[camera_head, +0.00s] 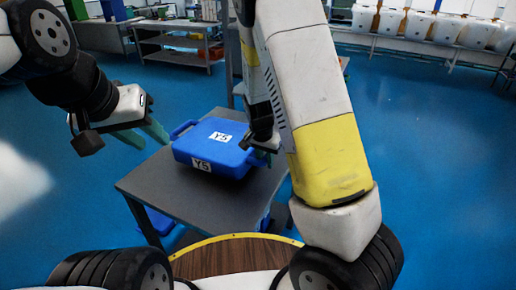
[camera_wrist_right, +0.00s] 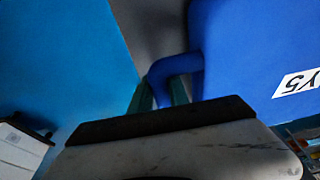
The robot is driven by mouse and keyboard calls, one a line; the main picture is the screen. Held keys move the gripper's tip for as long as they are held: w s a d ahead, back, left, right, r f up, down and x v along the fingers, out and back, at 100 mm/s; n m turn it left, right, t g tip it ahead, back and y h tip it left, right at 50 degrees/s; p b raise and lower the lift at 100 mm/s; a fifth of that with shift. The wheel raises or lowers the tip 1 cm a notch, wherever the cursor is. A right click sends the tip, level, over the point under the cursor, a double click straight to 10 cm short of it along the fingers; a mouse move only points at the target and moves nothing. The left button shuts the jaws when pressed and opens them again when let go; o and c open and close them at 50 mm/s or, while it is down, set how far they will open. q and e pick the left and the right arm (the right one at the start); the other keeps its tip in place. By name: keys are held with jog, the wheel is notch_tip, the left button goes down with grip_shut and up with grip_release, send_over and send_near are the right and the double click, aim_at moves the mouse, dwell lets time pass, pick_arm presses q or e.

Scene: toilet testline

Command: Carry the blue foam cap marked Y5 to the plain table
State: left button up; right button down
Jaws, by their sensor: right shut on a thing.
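The blue foam cap (camera_head: 225,160) has white Y5 labels on its top and front side and a loop handle at each end. It is at the far part of a grey table (camera_head: 170,190); I cannot tell whether it rests on it or is slightly raised. My right gripper (camera_head: 264,149) is shut on the cap's right-hand handle, which shows between green fingers (camera_wrist_right: 160,95) in the right wrist view, with the cap (camera_wrist_right: 240,50) beside it. My left gripper (camera_head: 142,134) is open and empty, left of the cap and apart from its left handle.
Blue items (camera_head: 160,221) sit below the grey tabletop. A grey shelf bench (camera_head: 180,45) stands at the back left. White toilet tanks (camera_head: 430,27) line a rack at the back right. Blue floor is open to the right. My right arm hides part of the middle.

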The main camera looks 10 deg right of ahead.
jog(key=w, duration=0.3)
jog(key=w+d, duration=0.1)
jog(key=shift+w+f, duration=0.25)
jog(key=shift+w, duration=0.1)
notch_tip(320, 180, down, 3)
jog(key=shift+s+f, duration=0.1)
jog(key=shift+f, duration=0.1)
jog(key=c, duration=1.3)
grip_release()
jog(key=shift+o, duration=0.2)
jog(key=v, duration=1.2)
jog(key=s+d+r+n+t+y, duration=0.1)
jog(key=s+r+n+t+y, duration=0.1)
jog(key=s+r, duration=0.7)
jog(key=s+d+r+n+t+y, duration=0.1)
jog(key=s+r+n, duration=0.4)
jog(key=s+r, duration=0.5)
jog(key=s, duration=0.5)
jog(key=shift+s+d+r+t+y, duration=0.2)
jog(key=shift+r+t+y, duration=0.05)
jog(key=shift+t+y, duration=0.15)
